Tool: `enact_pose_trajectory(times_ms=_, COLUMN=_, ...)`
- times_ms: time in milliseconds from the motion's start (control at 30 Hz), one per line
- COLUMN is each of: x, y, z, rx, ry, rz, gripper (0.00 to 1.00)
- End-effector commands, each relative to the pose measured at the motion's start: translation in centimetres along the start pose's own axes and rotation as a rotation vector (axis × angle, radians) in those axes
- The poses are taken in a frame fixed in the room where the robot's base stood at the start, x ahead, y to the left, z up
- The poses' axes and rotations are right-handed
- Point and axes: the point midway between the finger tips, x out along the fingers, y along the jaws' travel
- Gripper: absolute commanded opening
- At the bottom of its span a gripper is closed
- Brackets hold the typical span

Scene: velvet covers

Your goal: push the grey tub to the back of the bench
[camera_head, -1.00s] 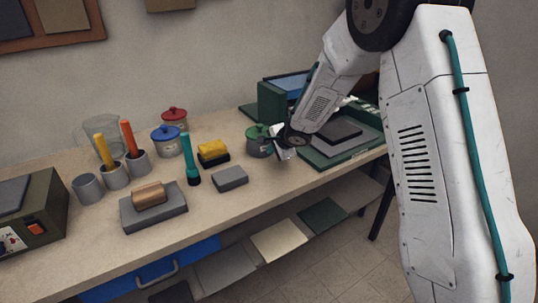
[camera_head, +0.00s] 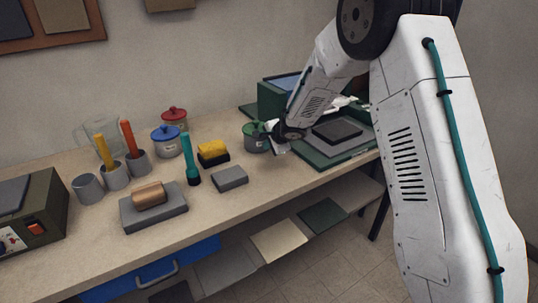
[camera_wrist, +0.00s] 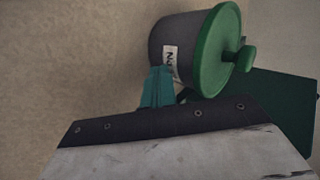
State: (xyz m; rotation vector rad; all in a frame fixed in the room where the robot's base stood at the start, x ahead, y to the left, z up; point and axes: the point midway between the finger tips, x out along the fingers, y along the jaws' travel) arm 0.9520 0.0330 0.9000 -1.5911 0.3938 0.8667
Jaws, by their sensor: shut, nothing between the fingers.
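The grey tub (camera_head: 254,142) has a green lid with a knob and stands upright on the bench (camera_head: 95,232), left of the green-framed press. In the wrist view the tub (camera_wrist: 168,42) fills the upper middle, with a white label on its side. My gripper (camera_head: 269,131) is at the tub's right side in the head view and hides part of it. In the wrist view my teal fingertips (camera_wrist: 160,75) are together, empty, and right up against the tub's wall by the label. I cannot tell for certain whether they touch.
Tubs with blue (camera_head: 166,147) and red lids (camera_head: 174,114) stand further left. A sponge (camera_head: 212,149), a grey block (camera_head: 230,178) and a teal torch (camera_head: 188,150) lie or stand nearer. The green press (camera_head: 335,155) is on the right. Bare bench lies behind the tub.

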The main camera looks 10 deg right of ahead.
Motion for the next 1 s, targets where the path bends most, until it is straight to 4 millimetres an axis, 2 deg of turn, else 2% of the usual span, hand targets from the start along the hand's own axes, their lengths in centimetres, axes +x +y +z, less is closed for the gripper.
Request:
enact_pose_trajectory(times_ms=700, x=3.0, y=-3.0, z=-0.5, rx=-0.001, ry=0.000, rz=0.000, gripper=0.00)
enact_pose_trajectory(times_ms=1000, x=3.2, y=-3.4, z=-0.6, rx=0.000, ry=0.001, rz=-0.001, gripper=0.00)
